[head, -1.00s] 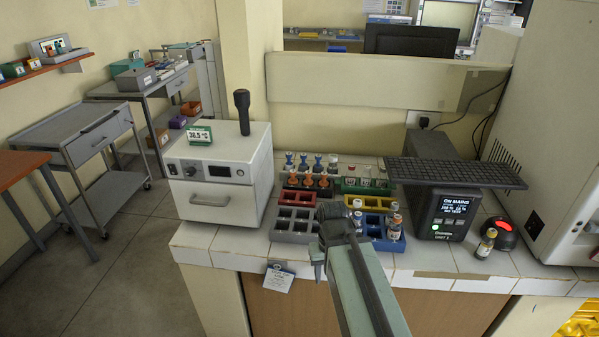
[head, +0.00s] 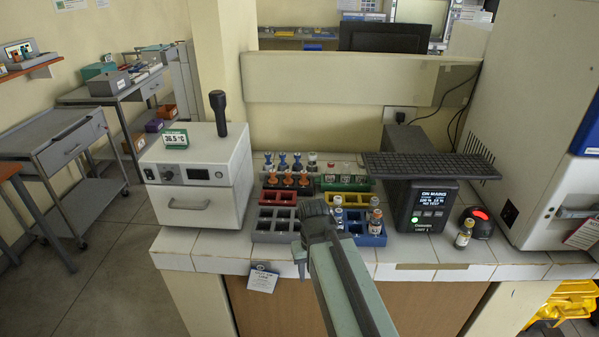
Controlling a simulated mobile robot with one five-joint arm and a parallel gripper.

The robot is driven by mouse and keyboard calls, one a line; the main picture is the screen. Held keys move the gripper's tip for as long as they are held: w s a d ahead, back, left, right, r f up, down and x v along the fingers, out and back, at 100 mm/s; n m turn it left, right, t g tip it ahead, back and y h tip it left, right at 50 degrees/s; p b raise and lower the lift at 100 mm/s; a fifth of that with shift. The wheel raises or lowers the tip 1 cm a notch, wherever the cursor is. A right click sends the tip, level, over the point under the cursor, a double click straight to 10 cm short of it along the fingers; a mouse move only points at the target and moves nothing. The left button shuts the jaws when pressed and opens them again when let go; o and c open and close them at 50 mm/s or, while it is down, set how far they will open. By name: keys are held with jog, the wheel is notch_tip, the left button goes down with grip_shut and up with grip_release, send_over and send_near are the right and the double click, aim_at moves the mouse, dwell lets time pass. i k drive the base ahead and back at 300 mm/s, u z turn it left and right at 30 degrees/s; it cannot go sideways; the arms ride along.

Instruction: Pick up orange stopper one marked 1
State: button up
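Several orange stoppers (head: 288,179) stand in the dark rack at the back of the bench, in front of blue-topped stoppers (head: 283,160). The number marks are too small to read, so I cannot tell which orange one is marked 1. My gripper (head: 302,258) is at the end of my arm, in front of the grey rack and near the bench's front edge, well short of the orange stoppers. It points away from me and down; its fingers are small and partly hidden, so I cannot tell whether it is open. I see nothing held in it.
A white incubator box (head: 199,180) stands left of the racks. Red (head: 279,196), grey (head: 272,236), green (head: 345,187) and blue (head: 372,240) racks crowd the middle. A black power unit (head: 425,207) with a keyboard (head: 430,167) on top stands right, near a small vial (head: 464,234).

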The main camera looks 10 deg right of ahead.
aim_at(272, 181)
jog(key=u, duration=2.35)
jog(key=i, duration=0.65)
jog(key=z, duration=1.05)
